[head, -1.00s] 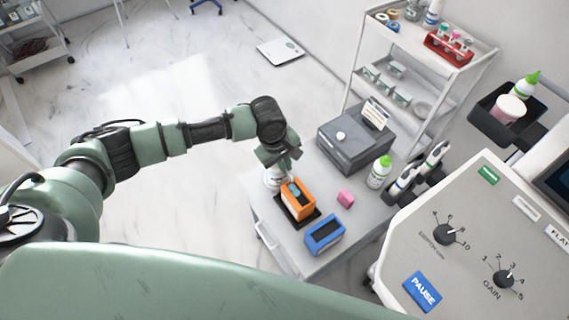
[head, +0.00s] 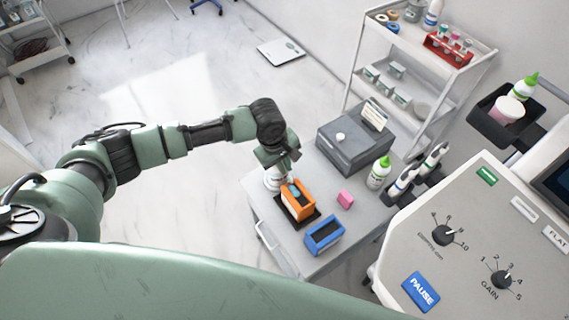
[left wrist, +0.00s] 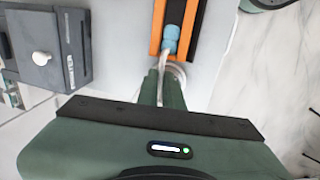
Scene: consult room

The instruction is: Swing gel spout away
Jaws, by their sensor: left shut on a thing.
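A white gel bottle (head: 271,180) stands on the grey cart top, next to an orange open box (head: 304,207) on a black base. My left gripper (head: 285,175) is over the bottle's top and hides much of it. In the left wrist view, my left gripper's fingers (left wrist: 161,85) are shut on the pale, thin spout (left wrist: 163,62). The spout points toward the orange box (left wrist: 197,22), where a light blue piece (left wrist: 171,40) sits. Part of the round white bottle (left wrist: 179,74) shows beside the fingers. My right gripper is not in view.
A dark grey device (head: 352,143) stands at the back. A control panel (head: 470,235) is at right. Floor left of the cart is clear.

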